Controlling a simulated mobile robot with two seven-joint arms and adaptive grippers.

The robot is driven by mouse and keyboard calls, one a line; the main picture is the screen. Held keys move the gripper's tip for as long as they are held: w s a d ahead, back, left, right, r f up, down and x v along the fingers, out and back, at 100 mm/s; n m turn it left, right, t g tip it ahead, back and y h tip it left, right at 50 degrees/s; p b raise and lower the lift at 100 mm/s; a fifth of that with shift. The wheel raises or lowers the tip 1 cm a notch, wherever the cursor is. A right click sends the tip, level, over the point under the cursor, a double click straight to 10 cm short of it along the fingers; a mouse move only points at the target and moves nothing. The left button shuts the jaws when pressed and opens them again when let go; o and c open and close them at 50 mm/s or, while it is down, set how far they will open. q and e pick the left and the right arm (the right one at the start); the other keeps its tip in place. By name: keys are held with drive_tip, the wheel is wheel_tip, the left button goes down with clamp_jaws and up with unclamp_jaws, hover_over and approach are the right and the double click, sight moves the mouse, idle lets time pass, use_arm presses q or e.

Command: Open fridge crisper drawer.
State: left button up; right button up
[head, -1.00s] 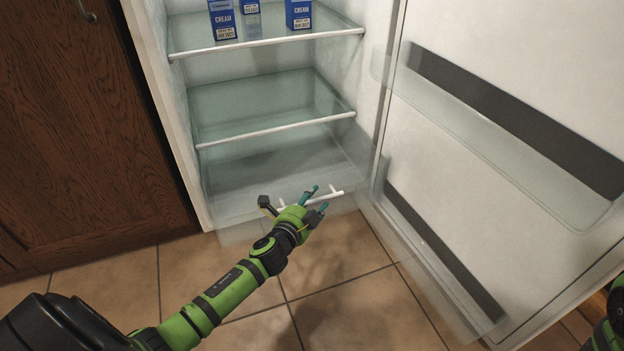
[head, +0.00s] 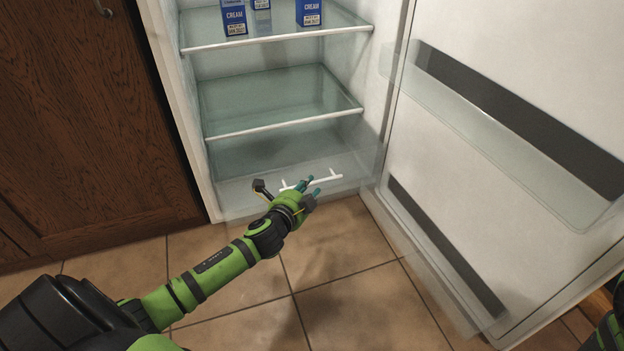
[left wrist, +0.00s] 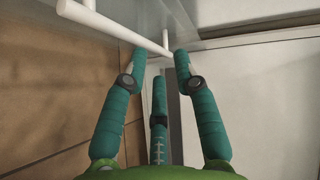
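The crisper drawer is a clear bin at the bottom of the open fridge, its front (head: 240,200) standing at or near the fridge's front edge. It looks shut or nearly so. Its white bar handle (head: 328,179) shows in front, partly hidden by my left gripper (head: 310,187). In the left wrist view the handle (left wrist: 118,29) crosses the top, its near end by the fingertips. There my left gripper (left wrist: 160,62) has its teal fingers spread with nothing between them. Whether a fingertip touches the handle I cannot tell. My right gripper is not in view.
The fridge door (head: 400,120) stands wide open at right, with clear door bins (head: 500,160). Glass shelves (head: 270,95) are above the drawer; blue cream cartons (head: 310,12) stand on the upper one. A wooden cabinet (head: 80,120) is at left. The tiled floor (head: 345,250) in front is clear.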

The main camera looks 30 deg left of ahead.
use_arm(q)
drive_tip(key=s+p, duration=0.2)
drive_tip(key=s, duration=0.4)
drive_tip(key=shift+s+d+r, duration=0.2)
drive_tip(key=shift+s+d, duration=0.05)
drive_tip(key=shift+s, duration=0.15)
drive_tip(key=shift+p, duration=0.4)
